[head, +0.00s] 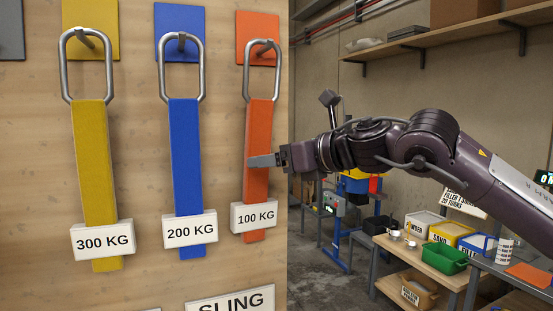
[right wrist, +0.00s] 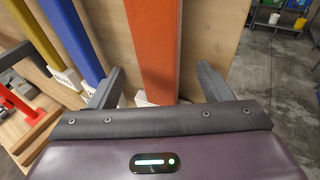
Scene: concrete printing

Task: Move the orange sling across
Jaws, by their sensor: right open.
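The orange sling (head: 260,125) hangs by its metal loop from a peg on an orange plate at the right of the wooden board. It carries a white "100 KG" tag (head: 256,218). My right gripper (head: 262,160) is at the sling's middle, above the tag. In the right wrist view the orange strap (right wrist: 154,45) runs between the two spread fingers of my gripper (right wrist: 160,88), with a gap on each side. The gripper is open and not closed on the strap. My left gripper is not in view.
A blue "200 KG" sling (head: 186,150) and a yellow "300 KG" sling (head: 95,160) hang to the left on the board (head: 140,130). Beyond its right edge stand a bench (head: 440,268) with labelled boxes and a green bin (head: 444,258). A shelf (head: 440,42) is above.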

